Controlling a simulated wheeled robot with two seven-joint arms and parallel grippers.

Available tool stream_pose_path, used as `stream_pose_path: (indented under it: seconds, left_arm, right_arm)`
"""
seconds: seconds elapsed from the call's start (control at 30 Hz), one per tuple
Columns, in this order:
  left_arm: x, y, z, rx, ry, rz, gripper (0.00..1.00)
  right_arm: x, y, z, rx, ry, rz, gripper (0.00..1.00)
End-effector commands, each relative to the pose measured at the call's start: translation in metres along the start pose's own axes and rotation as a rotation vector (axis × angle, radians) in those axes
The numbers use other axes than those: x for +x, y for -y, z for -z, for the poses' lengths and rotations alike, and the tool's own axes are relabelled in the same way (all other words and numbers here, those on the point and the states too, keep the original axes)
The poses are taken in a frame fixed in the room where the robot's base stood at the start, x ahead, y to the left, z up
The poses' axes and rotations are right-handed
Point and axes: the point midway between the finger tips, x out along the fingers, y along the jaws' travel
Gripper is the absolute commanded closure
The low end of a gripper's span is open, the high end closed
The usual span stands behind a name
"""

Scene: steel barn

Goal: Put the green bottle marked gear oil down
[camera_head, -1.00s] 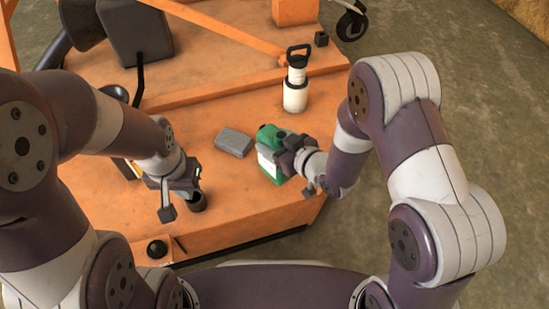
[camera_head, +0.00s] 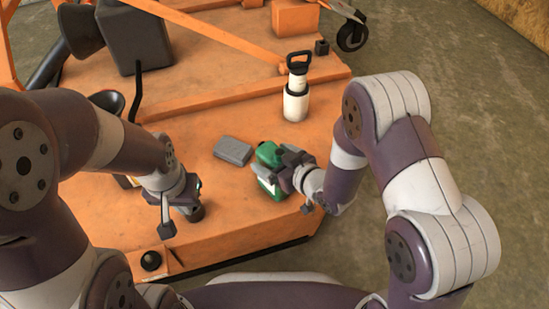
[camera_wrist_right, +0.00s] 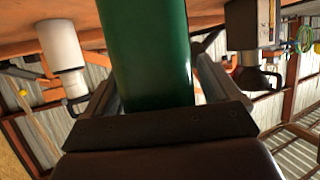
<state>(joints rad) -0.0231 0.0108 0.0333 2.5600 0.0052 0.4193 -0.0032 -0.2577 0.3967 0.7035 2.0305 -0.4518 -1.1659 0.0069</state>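The green bottle (camera_head: 268,152), with a pale label on its side, is at the front right of the orange deck in the head view. My right gripper (camera_head: 285,168) is shut on it, with a finger on each side. In the right wrist view the bottle (camera_wrist_right: 148,50) fills the space between the fingers (camera_wrist_right: 155,95); its end runs out of the picture. I cannot tell whether its base touches the deck. My left gripper (camera_head: 180,198) is low over the deck at the left, beside a dark cylindrical thing (camera_head: 195,213); its finger gap is not clear.
The orange deck (camera_head: 225,195) carries a grey box (camera_head: 232,150) just left of the bottle. A white canister with a black handle (camera_head: 296,102) stands behind it. A round black knob (camera_head: 151,261) is at the front left. The deck's right edge is close to the bottle.

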Motion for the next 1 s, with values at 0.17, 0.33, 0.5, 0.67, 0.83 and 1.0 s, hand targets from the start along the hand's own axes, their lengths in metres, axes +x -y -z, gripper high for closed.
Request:
stream_pose_path:
  seconds: [0.17,0.33,0.5,0.67,0.83,1.0]
  left_arm:
    - [-0.01,0.0,0.001,0.0,0.0,0.0,1.0]
    - [-0.033,0.0,0.004,0.0,0.0,0.0,1.0]
    - [-0.05,0.0,0.006,0.0,0.0,0.0,1.0]
    - [-0.055,0.0,0.006,0.0,0.0,0.0,1.0]
    - [-0.055,0.0,0.006,0.0,0.0,0.0,1.0]
    - [-0.054,0.0,0.006,0.0,0.0,0.0,1.0]
  right_arm:
    - [-0.011,-0.001,0.005,0.001,0.002,-0.002,0.11]
    - [-0.057,-0.001,0.009,0.004,0.004,-0.004,0.11]
    - [-0.098,-0.001,0.007,0.004,0.002,-0.005,0.11]
    - [-0.118,-0.001,0.004,0.001,0.002,-0.002,0.11]
    - [-0.121,-0.002,0.002,-0.003,0.01,-0.004,0.11]
    - [-0.126,-0.049,-0.004,-0.008,0.293,-0.146,0.11]
